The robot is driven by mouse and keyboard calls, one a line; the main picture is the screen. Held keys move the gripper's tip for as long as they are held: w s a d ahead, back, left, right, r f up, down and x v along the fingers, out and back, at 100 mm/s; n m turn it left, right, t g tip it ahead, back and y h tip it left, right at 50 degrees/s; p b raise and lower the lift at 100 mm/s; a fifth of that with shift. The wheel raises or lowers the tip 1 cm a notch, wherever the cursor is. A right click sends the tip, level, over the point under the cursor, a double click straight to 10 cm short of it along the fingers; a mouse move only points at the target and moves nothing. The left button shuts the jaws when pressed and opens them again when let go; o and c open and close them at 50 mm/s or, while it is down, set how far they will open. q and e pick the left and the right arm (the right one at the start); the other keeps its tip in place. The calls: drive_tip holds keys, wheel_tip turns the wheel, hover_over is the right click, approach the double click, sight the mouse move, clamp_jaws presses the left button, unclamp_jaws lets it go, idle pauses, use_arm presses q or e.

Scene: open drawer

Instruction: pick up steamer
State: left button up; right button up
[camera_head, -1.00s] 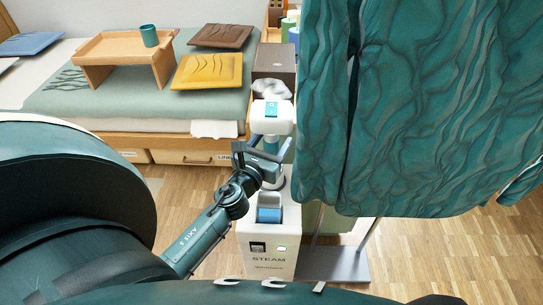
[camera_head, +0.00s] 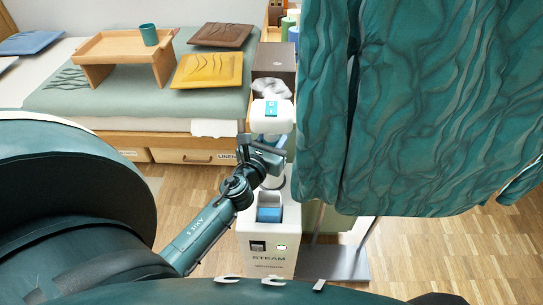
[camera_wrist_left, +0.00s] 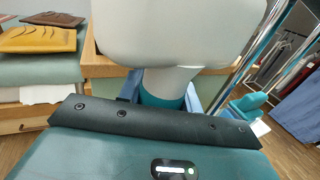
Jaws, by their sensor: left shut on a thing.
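The steamer (camera_head: 272,117) has a rounded white head with a small teal panel and a teal handle below. It is upright above its white stand marked STEAM (camera_head: 266,243), which has a blue tank in front. My left gripper (camera_head: 268,148) is shut on the steamer's handle, just under the head. In the left wrist view the white head (camera_wrist_left: 180,35) fills the upper middle, and my left gripper (camera_wrist_left: 163,92) grips the teal handle. The handle's lower end is mostly hidden by my gripper. My right gripper is not in view.
A teal curtain (camera_head: 415,110) hangs close on the right, above a grey metal foot (camera_head: 342,262). Behind is a bed with a wooden tray table (camera_head: 125,46), cushions and a linen drawer (camera_head: 190,157). A brown box (camera_head: 274,60) stands behind the steamer. Wooden floor is open at right.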

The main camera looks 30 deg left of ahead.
use_arm(q)
clamp_jaws()
drive_tip(key=shift+r, duration=0.15)
